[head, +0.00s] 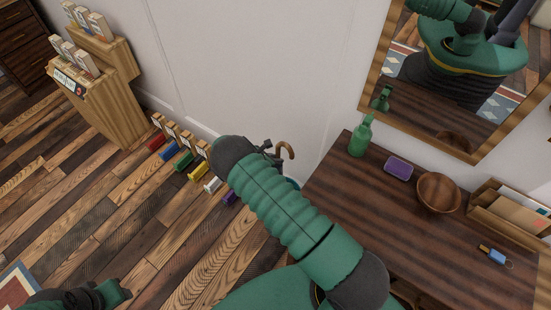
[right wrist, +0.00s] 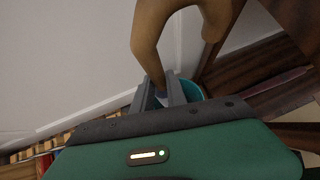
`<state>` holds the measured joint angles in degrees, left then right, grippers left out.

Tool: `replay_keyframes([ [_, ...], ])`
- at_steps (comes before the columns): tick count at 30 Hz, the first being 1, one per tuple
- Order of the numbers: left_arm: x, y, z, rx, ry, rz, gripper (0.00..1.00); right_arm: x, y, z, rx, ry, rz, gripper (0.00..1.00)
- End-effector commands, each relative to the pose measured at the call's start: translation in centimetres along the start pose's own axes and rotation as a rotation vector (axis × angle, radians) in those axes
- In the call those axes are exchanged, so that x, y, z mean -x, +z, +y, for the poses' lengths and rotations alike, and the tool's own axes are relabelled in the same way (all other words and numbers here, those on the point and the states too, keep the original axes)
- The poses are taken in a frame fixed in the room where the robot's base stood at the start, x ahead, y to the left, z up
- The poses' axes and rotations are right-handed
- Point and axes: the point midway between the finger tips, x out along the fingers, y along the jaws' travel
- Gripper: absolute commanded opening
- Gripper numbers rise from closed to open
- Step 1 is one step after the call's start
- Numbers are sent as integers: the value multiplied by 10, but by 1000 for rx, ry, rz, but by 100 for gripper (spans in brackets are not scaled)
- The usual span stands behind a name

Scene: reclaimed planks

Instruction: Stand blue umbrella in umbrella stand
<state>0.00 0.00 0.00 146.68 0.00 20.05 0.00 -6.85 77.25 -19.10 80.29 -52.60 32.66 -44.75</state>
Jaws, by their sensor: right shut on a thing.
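The umbrella's curved brown wooden handle (head: 289,150) shows just past my right forearm in the head view. It looms large in the right wrist view (right wrist: 150,40). My right gripper (head: 268,149) is shut on the umbrella just below the hook, and its dark fingers show in the right wrist view (right wrist: 162,93). The forearm hides the umbrella's lower part. A teal curved surface (right wrist: 189,90) shows behind the fingers; I cannot tell whether it is the umbrella stand or the canopy. My left gripper (head: 118,292) is at the lower left, its jaws unclear.
A dark wooden table (head: 365,215) at the right bears a green bottle (head: 361,137), a purple item (head: 398,168), a wooden bowl (head: 438,193) and a letter tray (head: 483,212). A wooden shelf unit (head: 105,95) stands back left.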

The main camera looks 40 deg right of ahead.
Motion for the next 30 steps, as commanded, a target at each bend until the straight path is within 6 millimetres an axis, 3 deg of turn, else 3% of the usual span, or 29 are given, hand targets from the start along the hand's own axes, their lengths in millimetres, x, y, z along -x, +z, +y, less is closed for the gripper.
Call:
replay_keyframes([
  [12, -35, 8, 0, 0, 0, 0, 36, -30, -29, 1, 0, 1, -1, 0],
  [27, -41, 10, 0, 0, 0, 0, 36, -36, -35, 0, -1, 1, -1, 0],
  [28, -41, 10, 0, 0, 0, 0, 36, -36, -35, 0, -1, 1, -1, 20],
  [30, -41, 10, 0, 0, 0, 0, 36, -36, -35, 0, -1, 1, -1, 29],
])
